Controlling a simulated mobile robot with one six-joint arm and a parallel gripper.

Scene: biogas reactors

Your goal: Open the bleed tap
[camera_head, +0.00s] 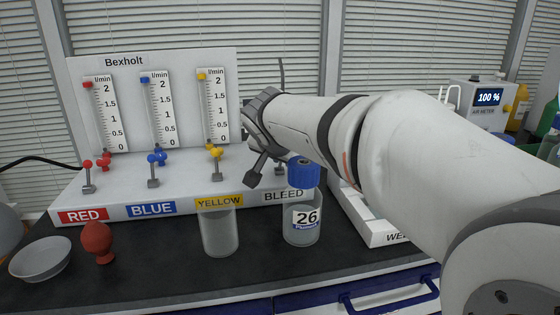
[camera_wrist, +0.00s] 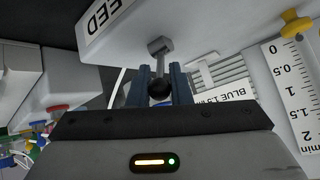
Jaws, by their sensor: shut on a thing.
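The bleed tap shows in the wrist view as a grey stem (camera_wrist: 159,48) with a black ball knob (camera_wrist: 160,88). My gripper (camera_wrist: 158,76) has its two blue-grey fingers on either side of the knob, shut on it. In the head view my gripper (camera_head: 255,170) is at the panel's right end, just above the BLEED label (camera_head: 283,195). There my gripper and arm hide most of the tap, so its lever angle cannot be told.
Red (camera_head: 89,176), blue (camera_head: 153,171) and yellow (camera_head: 216,164) taps stand to the left on the white flow panel (camera_head: 120,185). A clear beaker (camera_head: 220,232) and a blue-capped bottle numbered 26 (camera_head: 302,222) stand in front. A red bulb (camera_head: 97,241) and grey dish (camera_head: 40,260) are at left.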

